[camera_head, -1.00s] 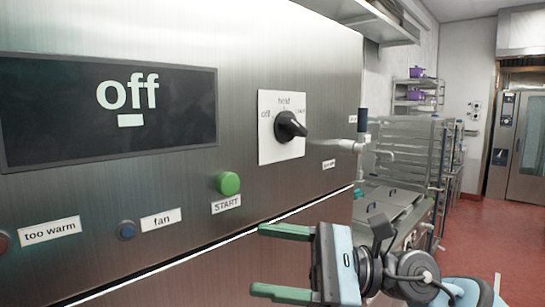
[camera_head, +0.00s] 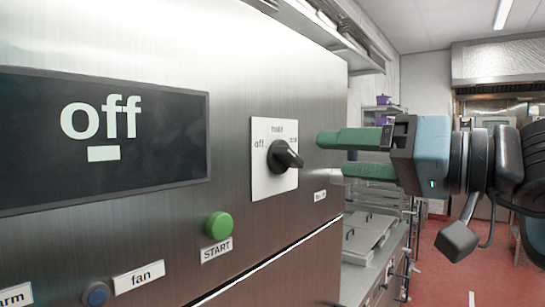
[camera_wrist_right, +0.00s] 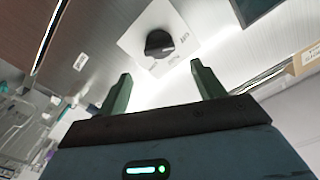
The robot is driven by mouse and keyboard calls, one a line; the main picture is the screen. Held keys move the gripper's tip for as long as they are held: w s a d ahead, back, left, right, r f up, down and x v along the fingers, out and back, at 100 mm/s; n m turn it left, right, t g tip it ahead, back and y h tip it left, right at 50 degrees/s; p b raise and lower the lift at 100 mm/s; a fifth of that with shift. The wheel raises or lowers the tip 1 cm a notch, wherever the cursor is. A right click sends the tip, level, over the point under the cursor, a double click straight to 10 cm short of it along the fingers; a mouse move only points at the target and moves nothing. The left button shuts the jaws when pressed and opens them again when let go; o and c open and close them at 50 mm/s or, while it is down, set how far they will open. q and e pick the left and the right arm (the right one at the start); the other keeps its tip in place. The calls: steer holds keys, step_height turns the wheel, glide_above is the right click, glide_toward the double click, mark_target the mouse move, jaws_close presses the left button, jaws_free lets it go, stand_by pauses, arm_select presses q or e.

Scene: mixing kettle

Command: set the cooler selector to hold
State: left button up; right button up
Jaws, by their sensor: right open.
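The cooler selector is a black knob (camera_head: 284,156) on a white plate (camera_head: 262,184) marked off, hold and a third word too small to read surely. The knob's raised grip points to the right and slightly down in the head view. The display (camera_head: 104,138) reads "off". My right gripper (camera_head: 332,154) is open and empty, to the right of the knob and apart from it. In the right wrist view the knob (camera_wrist_right: 158,43) shows ahead, beyond and between the two green fingers (camera_wrist_right: 158,85). My left gripper is not in view.
Below the display sit a green START button (camera_head: 219,225) and a blue fan button (camera_head: 96,293). The steel panel runs along the left, with its edge near my right gripper. A steel counter (camera_head: 362,250) stands behind, and red floor is clear at the right.

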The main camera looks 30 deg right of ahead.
mark_target(298, 155)
steer(key=x, duration=0.6)
steer(key=shift+w+a, duration=0.15)
steer(key=shift+w, duration=0.2)
steer(key=shift+p, duration=0.3)
steer(key=shift+w+a, duration=0.2)
steer(key=shift+w, duration=0.3)
